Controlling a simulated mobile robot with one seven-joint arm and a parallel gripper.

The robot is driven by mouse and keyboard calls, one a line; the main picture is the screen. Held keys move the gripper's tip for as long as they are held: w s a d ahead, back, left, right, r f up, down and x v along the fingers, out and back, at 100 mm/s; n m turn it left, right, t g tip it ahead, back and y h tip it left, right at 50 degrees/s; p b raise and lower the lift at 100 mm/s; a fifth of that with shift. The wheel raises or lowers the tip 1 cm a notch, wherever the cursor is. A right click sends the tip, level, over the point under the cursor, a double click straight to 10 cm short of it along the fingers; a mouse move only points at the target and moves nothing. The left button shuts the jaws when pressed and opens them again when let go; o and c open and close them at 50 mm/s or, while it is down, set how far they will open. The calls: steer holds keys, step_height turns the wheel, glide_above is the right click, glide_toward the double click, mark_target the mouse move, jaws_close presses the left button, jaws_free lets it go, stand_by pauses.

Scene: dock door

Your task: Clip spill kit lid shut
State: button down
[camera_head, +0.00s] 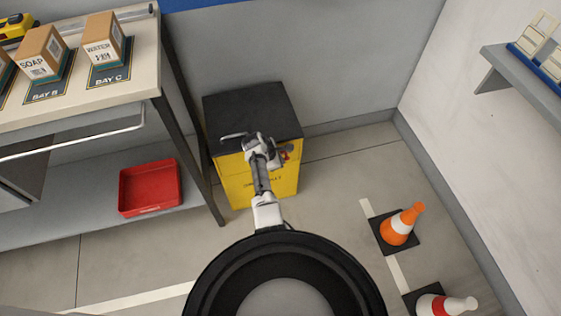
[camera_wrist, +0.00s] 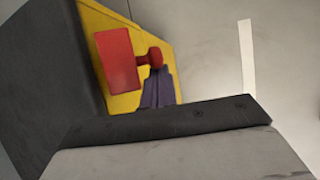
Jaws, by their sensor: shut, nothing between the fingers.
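The spill kit is a yellow box (camera_head: 245,187) standing on the floor against the back wall. Its dark lid (camera_head: 250,104) lies down over the top, with no clear gap visible. A red clip (camera_head: 287,151) is on the yellow front, partly hidden by my arm. The wrist view shows the clip as a red plate (camera_wrist: 118,60) with a round red knob at its right. My gripper (camera_head: 273,152) is at the box's front, close to the clip. Its dark fingertips (camera_wrist: 158,82) are shut and empty, just below the knob. Whether they touch it I cannot tell.
A bench with small cartons (camera_head: 103,38) stands at the left, with a red tray (camera_head: 150,188) on its lower shelf. An orange cone (camera_head: 401,226) and another cone (camera_head: 445,305) stand at the right. A wall shelf (camera_head: 525,75) juts out at the upper right.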

steer(key=shift+w+a+r+n+g+h+b, duration=0.1)
steer(key=shift+w+r+n+g+h+b, duration=0.15)
steer(key=shift+g, duration=0.25)
steer(key=shift+w+a+r+n+g+h+b, duration=0.1)
steer(key=shift+w+r+g+b, duration=0.15)
steer(key=shift+g, duration=0.25)
steer(key=shift+r, duration=0.1)
steer(key=shift+r+p, duration=0.65)
steer(key=shift+p, duration=0.15)
steer(key=v, duration=1.3)
steer(key=shift+r, duration=0.4)
steer(key=shift+s, duration=0.1)
